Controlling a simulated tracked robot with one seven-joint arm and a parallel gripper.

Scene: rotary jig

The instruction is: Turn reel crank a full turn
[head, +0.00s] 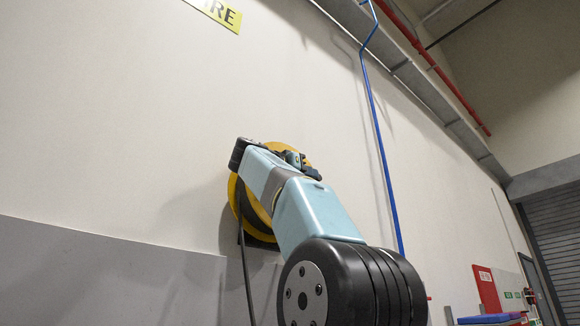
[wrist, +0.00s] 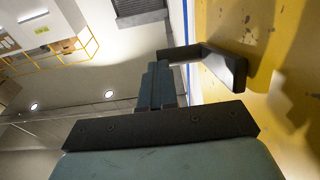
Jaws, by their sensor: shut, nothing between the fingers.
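The yellow hose reel (head: 273,150) is mounted on the wall in the head view, largely covered by my arm. Its yellow face (wrist: 285,60) fills the right side of the wrist view. A dark angled crank (wrist: 228,68) stands out from that face, with its grip reaching left. My gripper (wrist: 160,70) is shut and empty, its fingertips close beside the grip's outer end. I cannot tell whether they touch it. In the head view the crank and my fingers cannot be made out clearly behind the arm.
A dark hose (head: 246,275) hangs down below the reel. A blue pipe (head: 378,135) runs up the wall to the right of it. A yellow sign (head: 219,13) is above. The wall (head: 110,130) left of the reel is bare.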

